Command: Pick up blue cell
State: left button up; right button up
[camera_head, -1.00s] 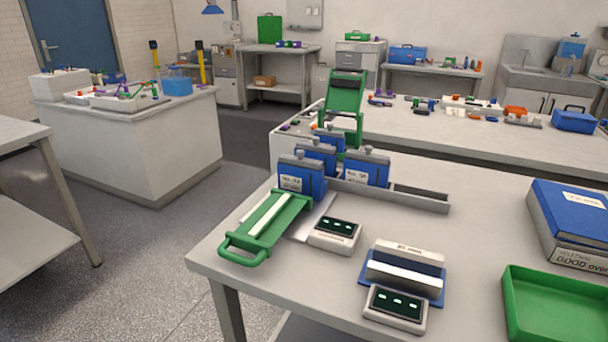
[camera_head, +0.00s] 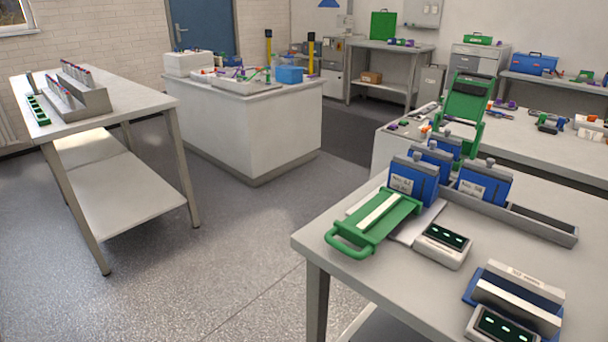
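Several blue cells stand upright on the table at right. The front left blue cell (camera_head: 413,180) has a white label and stands just behind the green handled tray. Another blue cell (camera_head: 483,183) stands to its right, by the grey rail. A blue cell (camera_head: 431,158) and one more (camera_head: 446,142) stand behind, partly hidden. All appear apart from any gripper. Neither of my grippers is in view.
The green handled tray (camera_head: 348,240) overhangs the near left of the table (camera_head: 420,290). Small display boxes (camera_head: 443,243) sit beside it. A grey rack (camera_head: 83,95) stands on the left table (camera_head: 125,102). Open floor (camera_head: 230,245) lies between the tables.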

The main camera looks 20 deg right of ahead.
aim_at(419, 185)
jog(key=u, duration=0.45)
jog(key=i, duration=3.2)
jog(key=z, duration=4.95)
